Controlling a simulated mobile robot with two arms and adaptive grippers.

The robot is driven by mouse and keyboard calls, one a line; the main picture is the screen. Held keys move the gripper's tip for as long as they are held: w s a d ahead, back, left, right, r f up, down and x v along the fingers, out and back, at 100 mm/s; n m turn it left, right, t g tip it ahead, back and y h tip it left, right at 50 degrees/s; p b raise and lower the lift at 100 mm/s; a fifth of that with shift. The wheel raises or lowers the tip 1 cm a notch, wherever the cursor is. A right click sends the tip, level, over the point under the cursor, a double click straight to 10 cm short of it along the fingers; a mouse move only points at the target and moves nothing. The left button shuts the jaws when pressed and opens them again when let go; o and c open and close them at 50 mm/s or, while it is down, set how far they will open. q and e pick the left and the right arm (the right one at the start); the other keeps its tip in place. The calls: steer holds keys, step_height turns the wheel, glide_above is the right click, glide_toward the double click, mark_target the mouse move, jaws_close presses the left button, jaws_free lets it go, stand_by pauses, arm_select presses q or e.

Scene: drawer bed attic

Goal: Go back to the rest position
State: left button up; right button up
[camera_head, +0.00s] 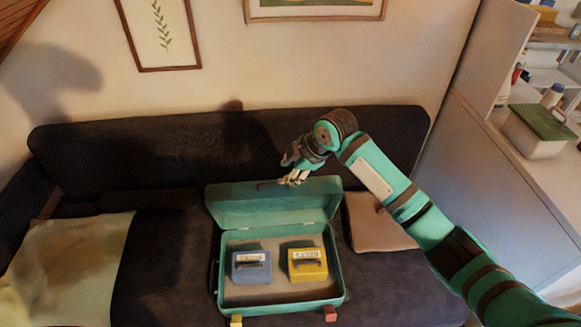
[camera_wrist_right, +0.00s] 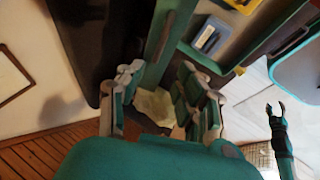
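An open teal case (camera_head: 337,262) stands on the dark sofa, its lid (camera_head: 270,208) raised at the back. Inside it are a blue box (camera_head: 251,267) and a yellow box (camera_head: 308,265). My right gripper (camera_head: 294,178) is by the lid's top edge. In the right wrist view its fingers (camera_wrist_right: 158,100) are spread with nothing held between them; the lid (camera_wrist_right: 168,35) shows beyond them. I cannot tell whether they touch it. My left gripper (camera_wrist_right: 275,108) is out of the head view but appears in the right wrist view, its fingertips apart and empty.
The dark sofa (camera_head: 165,255) has a backrest behind the case. A pale blanket (camera_head: 70,265) lies at left and a brown cushion (camera_head: 375,225) right of the case. A partition with a shelf and a green-lidded box (camera_head: 541,125) stands at right.

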steer(key=shift+s+d+r, duration=0.2)
steer(key=shift+r, duration=0.4)
steer(key=shift+f, duration=0.1)
